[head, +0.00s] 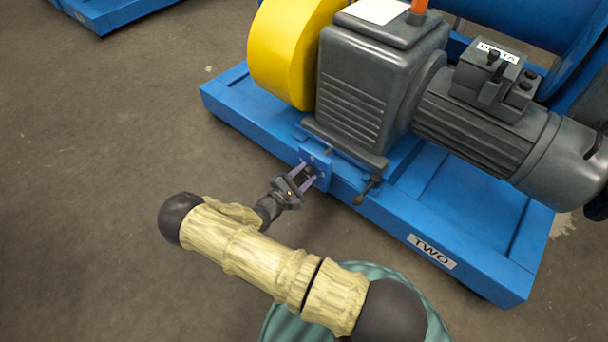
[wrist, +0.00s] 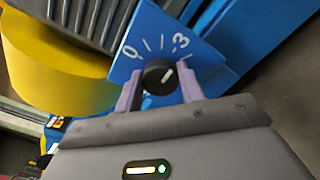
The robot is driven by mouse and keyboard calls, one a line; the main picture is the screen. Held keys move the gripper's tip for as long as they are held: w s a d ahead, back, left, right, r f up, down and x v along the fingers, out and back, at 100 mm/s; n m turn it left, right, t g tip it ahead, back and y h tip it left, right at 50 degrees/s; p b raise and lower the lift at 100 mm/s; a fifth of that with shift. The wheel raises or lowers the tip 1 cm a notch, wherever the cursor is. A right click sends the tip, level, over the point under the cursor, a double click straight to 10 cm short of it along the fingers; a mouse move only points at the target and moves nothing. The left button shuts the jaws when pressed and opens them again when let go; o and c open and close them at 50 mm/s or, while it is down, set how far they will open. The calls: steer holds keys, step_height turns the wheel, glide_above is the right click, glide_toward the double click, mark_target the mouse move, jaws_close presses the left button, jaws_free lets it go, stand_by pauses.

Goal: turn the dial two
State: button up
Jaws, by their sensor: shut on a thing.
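The dial (wrist: 159,77) is a round black knob with a white pointer line, on a blue plate (wrist: 144,37) marked with 0, 3 and tick lines. Its pointer is turned toward the 3 side of the scale. My gripper (wrist: 159,90) has its two purple fingers on either side of the knob and is shut on it. In the head view my gripper (head: 302,178) reaches the small blue plate (head: 317,159) on the front of the blue machine base (head: 400,227), which bears a label TWO (head: 432,251). The knob is mostly hidden there by the fingers.
A grey gearbox (head: 362,85), a yellow guard (head: 282,50) and a grey motor (head: 477,130) stand on the base above the dial. A dark lever (head: 368,190) sticks out right of the plate. The floor (head: 100,180) to the left is clear.

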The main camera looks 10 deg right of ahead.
steer(key=shift+r+p, duration=0.1)
steer(key=shift+p, duration=0.25)
steer(key=n+p, duration=0.2)
steer(key=shift+a+r+n+p, duration=0.1)
steer(key=shift+n+p, duration=0.2)
steer(key=shift+p, duration=0.1)
steer(key=shift+w+n+p, duration=0.15)
steer(key=shift+n+p, duration=1)
steer(key=shift+n, duration=0.55)
steer(key=shift+f, duration=0.2)
steer(key=o, duration=1)
steer(key=shift+c, duration=0.2)
steer(key=v, duration=1.7)
steer(key=shift+s+a, duration=0.2)
